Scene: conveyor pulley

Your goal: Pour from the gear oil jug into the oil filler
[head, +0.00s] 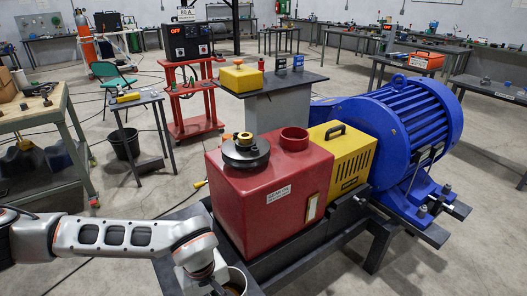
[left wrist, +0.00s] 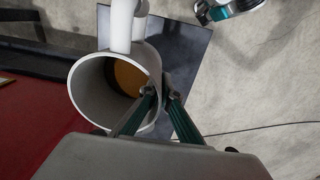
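The gear oil jug (head: 236,282) is a pale open vessel at the bottom edge of the head view, partly cut off. In the left wrist view its pale round rim (left wrist: 82,78) surrounds amber oil (left wrist: 127,77). My left gripper (left wrist: 160,90) is closed at the jug's side, one finger over the opening and one outside, with the wall between them. The oil filler (head: 294,139) is a short red open collar on top of the red gearbox (head: 262,205). The jug is in front of the gearbox, below and left of the filler. My right gripper is not clearly in view.
A dark round cap with a yellow top (head: 245,150) sits on the gearbox left of the filler. A yellow guard (head: 345,160) and blue motor (head: 400,125) stand behind. A dark plate (left wrist: 190,60) lies beneath the jug; whether they touch is unclear.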

